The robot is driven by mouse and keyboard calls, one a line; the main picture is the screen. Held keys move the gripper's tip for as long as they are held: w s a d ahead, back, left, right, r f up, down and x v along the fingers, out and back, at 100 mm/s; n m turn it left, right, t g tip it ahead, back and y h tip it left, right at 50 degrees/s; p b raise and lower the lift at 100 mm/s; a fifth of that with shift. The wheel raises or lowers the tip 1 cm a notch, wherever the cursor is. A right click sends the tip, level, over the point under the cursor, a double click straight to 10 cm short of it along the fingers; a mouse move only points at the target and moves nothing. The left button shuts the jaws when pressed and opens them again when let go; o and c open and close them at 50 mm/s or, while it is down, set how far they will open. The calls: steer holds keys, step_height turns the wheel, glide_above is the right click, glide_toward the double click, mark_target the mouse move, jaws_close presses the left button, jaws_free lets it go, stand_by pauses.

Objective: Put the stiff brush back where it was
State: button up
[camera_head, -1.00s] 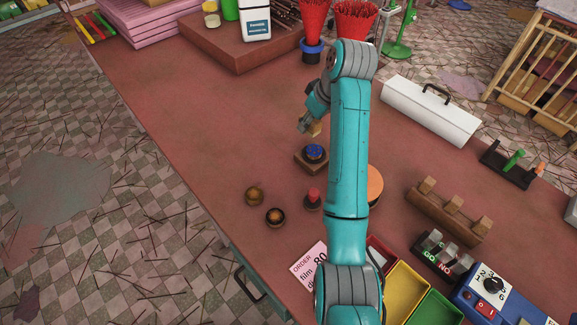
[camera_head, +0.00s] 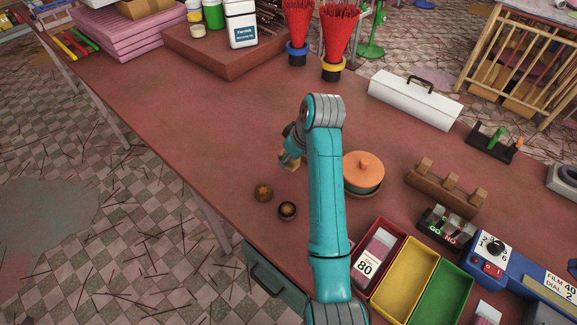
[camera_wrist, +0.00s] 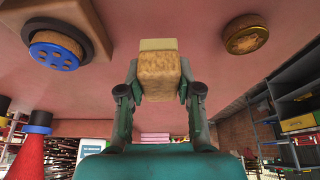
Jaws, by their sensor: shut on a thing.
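The stiff brush, a small block with a pale top and rough tan lower part (camera_wrist: 158,75), is between the fingers of my gripper (camera_wrist: 158,90) in the wrist view. In the head view my gripper (camera_head: 291,161) is small and partly behind my arm, with the tan brush end (camera_head: 288,163) at its tip, over the red-brown table (camera_head: 190,110). I cannot tell how high it is held. A blue perforated disc (camera_wrist: 52,55) on a dark wooden block (camera_wrist: 88,20) shows at upper left in the wrist view; my arm hides it in the head view.
Two round brown-brass pieces (camera_head: 263,193) (camera_head: 287,210) lie near the table's left edge. An orange-lidded round pot (camera_head: 363,170), a wooden peg rack (camera_head: 447,190) and coloured trays (camera_head: 405,275) stand right of my arm.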

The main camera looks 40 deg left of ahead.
mark_target(289, 173)
steer(key=shift+f, duration=1.95)
steer(key=shift+f, duration=0.1)
steer(key=o, duration=1.1)
